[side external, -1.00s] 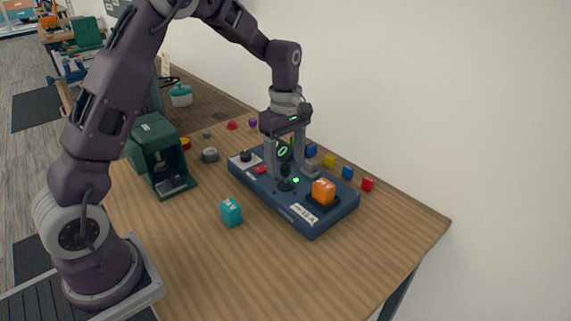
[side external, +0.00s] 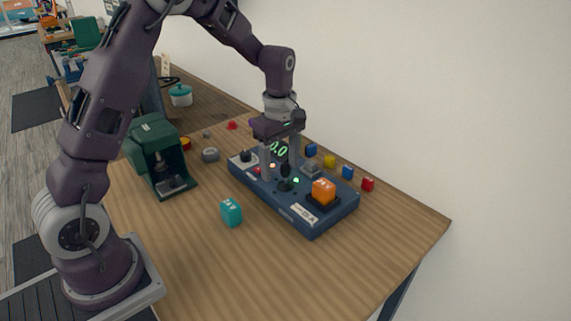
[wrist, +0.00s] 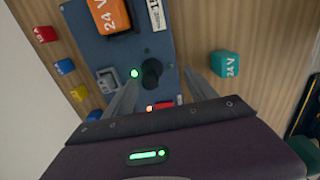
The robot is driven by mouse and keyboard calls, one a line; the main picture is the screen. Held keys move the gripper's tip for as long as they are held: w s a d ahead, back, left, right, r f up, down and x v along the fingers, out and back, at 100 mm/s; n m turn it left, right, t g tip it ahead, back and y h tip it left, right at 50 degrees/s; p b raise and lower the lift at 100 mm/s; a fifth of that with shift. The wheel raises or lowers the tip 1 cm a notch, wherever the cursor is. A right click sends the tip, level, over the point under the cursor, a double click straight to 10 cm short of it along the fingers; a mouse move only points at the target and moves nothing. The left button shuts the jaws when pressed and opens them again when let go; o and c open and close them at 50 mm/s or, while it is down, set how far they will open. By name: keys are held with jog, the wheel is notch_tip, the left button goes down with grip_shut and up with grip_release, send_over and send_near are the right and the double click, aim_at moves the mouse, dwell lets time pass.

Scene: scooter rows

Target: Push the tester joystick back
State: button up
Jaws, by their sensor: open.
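The tester (side external: 325,222) is a dark blue box on the wooden table, with a green display (side external: 278,149) reading 0.0. Its joystick (side external: 285,180) is a black stick on a round black base; it also shows in the wrist view (wrist: 151,72). An orange 24 V block (side external: 323,190) sits in the socket at the tester's near end, with a lit green lamp beside the joystick. My gripper (side external: 280,173) is open, pointing down over the tester. In the wrist view its two fingers (wrist: 161,78) reach to either side of the joystick; contact is not clear.
A teal 24 V block (side external: 231,213) lies on the table in front of the tester. Several small red, blue and yellow blocks (side external: 329,161) line the wall side. A green machine (side external: 155,155) stands left, with a grey round part (side external: 210,154) nearby. The table's near right is bare.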

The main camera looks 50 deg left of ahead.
jog(key=shift+s, duration=1.15)
dwell(0.4)
jog(key=shift+w, duration=1.95)
jog(key=shift+r, duration=3.55)
